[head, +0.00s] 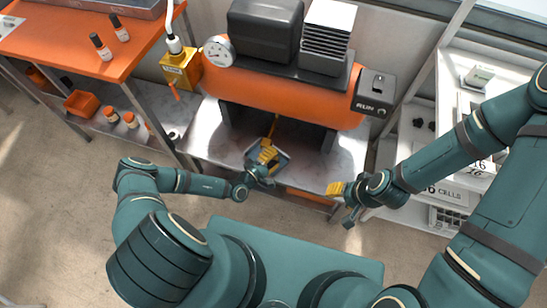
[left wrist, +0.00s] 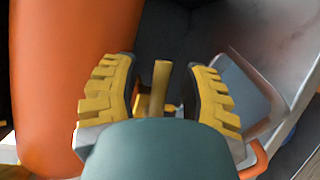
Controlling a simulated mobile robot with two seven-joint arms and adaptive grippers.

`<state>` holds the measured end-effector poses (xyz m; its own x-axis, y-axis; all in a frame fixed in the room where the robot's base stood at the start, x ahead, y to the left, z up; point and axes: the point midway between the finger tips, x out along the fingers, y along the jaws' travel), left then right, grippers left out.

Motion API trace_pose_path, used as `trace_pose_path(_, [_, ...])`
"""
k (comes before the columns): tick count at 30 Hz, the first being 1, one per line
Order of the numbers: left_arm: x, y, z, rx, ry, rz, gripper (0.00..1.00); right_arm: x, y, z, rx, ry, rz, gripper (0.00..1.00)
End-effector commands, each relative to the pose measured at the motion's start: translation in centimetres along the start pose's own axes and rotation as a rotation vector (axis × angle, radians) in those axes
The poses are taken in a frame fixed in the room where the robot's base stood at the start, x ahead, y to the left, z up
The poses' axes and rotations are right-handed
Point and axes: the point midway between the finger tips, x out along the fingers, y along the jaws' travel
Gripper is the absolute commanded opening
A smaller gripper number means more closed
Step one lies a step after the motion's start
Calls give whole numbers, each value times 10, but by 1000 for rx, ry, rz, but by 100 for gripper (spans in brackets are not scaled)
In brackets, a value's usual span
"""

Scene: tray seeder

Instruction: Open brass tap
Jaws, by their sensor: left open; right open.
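The brass tap (head: 274,126) hangs under the orange tank in the head view, partly hidden by my gripper. In the left wrist view its upright brass lever (left wrist: 161,84) stands between the two fingers, with a visible gap on both sides. My left gripper (head: 266,153) is open around the lever, and its yellow ribbed pads show on either side in the left wrist view. My right gripper (head: 338,190) is open and empty, in front of the bench's right end, well away from the tap.
The orange tank (head: 275,96) lies above the metal bench (head: 208,137). A blue-grey pan (head: 284,158) is under my left gripper. A gauge (head: 219,51) and a yellow valve box (head: 181,69) are at the tank's left. White shelves (head: 415,147) stand right.

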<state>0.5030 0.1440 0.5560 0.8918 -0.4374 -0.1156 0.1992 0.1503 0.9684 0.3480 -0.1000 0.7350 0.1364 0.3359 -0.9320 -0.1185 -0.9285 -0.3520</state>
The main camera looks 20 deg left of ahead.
Motion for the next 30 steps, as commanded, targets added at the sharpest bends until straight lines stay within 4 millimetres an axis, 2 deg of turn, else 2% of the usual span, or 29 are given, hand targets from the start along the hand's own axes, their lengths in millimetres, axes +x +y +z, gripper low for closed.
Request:
trace_pose_path(5, [0,0,0,0,0,0,44,0,0,0,0,0,0,47])
trace_pose_path(8, [0,0,0,0,0,0,16,0,0,0,0,0,0,47])
trace_pose_path(9, [0,0,0,0,0,0,2,0,0,0,0,0,0,47])
trace_pose_path(10, [0,0,0,0,0,0,0,0,0,0,0,0,0,47])
trace_pose_path(22, [-1,1,0,-31,-8,12,0,0,0,0,0,0,0,47])
trace_pose_path(30, [-2,8,0,-174,-38,72,0,0,0,0,0,0,0,47])
